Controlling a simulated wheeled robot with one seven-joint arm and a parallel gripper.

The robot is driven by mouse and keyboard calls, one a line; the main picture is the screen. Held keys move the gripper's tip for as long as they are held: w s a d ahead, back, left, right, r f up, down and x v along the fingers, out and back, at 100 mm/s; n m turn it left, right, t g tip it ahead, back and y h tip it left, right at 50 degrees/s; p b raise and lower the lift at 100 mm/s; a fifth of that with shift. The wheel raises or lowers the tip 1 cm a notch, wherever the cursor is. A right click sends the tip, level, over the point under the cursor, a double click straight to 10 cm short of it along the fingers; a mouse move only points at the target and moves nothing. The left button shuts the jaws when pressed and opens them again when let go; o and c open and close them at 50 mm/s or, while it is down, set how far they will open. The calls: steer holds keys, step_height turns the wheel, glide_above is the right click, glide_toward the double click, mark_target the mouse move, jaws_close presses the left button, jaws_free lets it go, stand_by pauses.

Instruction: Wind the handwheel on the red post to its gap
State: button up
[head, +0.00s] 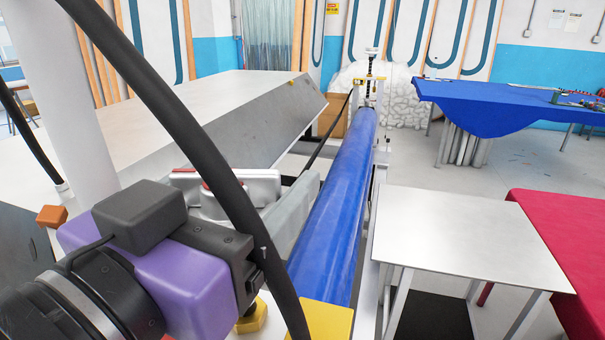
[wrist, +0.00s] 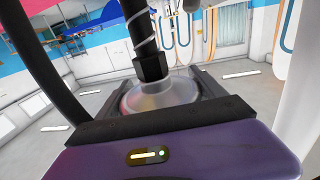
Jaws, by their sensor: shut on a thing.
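My gripper (wrist: 163,98) is in the wrist view with its dark jaws at either side of a silver, rounded, disc-like part (wrist: 148,99). The jaws are shut on that part; I cannot tell for sure that it is the handwheel. A black hex piece and a dark upright rod (wrist: 142,35) wound with a thin pale line stand above it. In the head view the purple body of my gripper (head: 195,275) is at the lower left, and its fingertips are hidden. No red post shows clearly. A yellow knob-like piece (head: 253,318) is just below the gripper.
A long blue roll (head: 338,205) runs away beside a grey-white machine bed (head: 215,100). A white side table (head: 450,225) is at its right, then a red-covered table (head: 570,240). A blue-draped table (head: 500,100) stands behind. Grey floor is open between them.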

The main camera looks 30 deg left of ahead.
steer(key=shift+a+y, duration=0.1)
steer(key=shift+y, duration=0.2)
steer(key=o, duration=1.3)
steer(key=shift+o, duration=0.2)
steer(key=s+d+b, duration=0.1)
steer(key=s+b, duration=0.1)
steer(key=s, duration=0.5)
steer(key=shift+s+d, duration=0.15)
steer(key=shift+s, duration=0.25)
